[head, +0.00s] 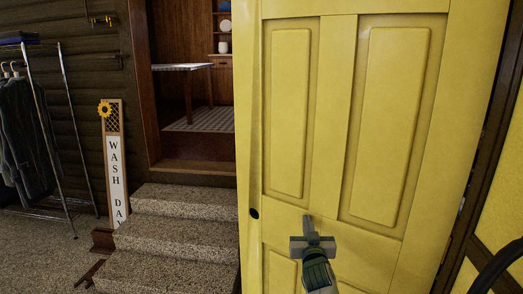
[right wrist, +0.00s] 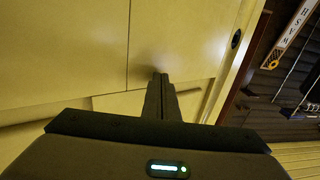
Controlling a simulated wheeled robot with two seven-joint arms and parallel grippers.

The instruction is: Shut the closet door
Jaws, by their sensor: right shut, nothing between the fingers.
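The closet door (head: 310,110) is a yellow panelled door that fills the middle and right of the head view. It stands open, swung out from the dark frame at the right. A dark round knob or hole (head: 254,213) shows near its left edge. My right gripper (head: 307,219) is shut and empty, its tips at the lower middle of the door face. In the right wrist view the shut fingers (right wrist: 158,78) point at the door surface (right wrist: 70,50), touching or very close; I cannot tell which. My left gripper is not in view.
Speckled steps (head: 180,228) rise left of the door to an open doorway with a white-topped table (head: 182,67) beyond. A "WASH DAY" sign (head: 115,165) and a clothes rack (head: 48,120) stand further left. Speckled floor (head: 40,262) is clear at the lower left.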

